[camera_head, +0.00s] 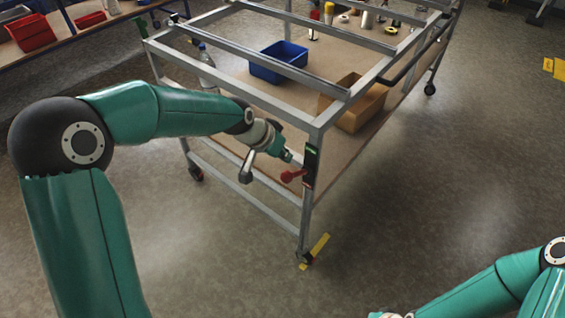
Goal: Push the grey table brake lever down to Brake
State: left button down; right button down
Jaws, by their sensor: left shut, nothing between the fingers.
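The grey table (318,122) is a metal frame with a tan lower shelf. Its brake lever (292,175) is red and is mounted on a dark plate with a green part (311,164) on the near corner leg. The lever points left from the plate and is close to level. Any lettering on the plate is too small to read. My left gripper (286,155) is shut and empty, just above the lever and left of the leg. I cannot tell whether it touches the lever. My right arm shows at the lower right, with its gripper out of view.
On the shelf are a blue bin (279,63), a cardboard box (361,106), a bottle (206,68) and several small items. A yellow floor mark (316,250) lies by the near caster. Red bins (31,34) stand on a bench at the upper left.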

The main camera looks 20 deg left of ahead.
aim_at(296, 174)
pick_arm(q)
jog(key=shift+s+f, duration=0.25)
jog(key=shift+f, duration=0.45)
jog(key=shift+s+f, duration=0.2)
jog(key=shift+f, duration=0.45)
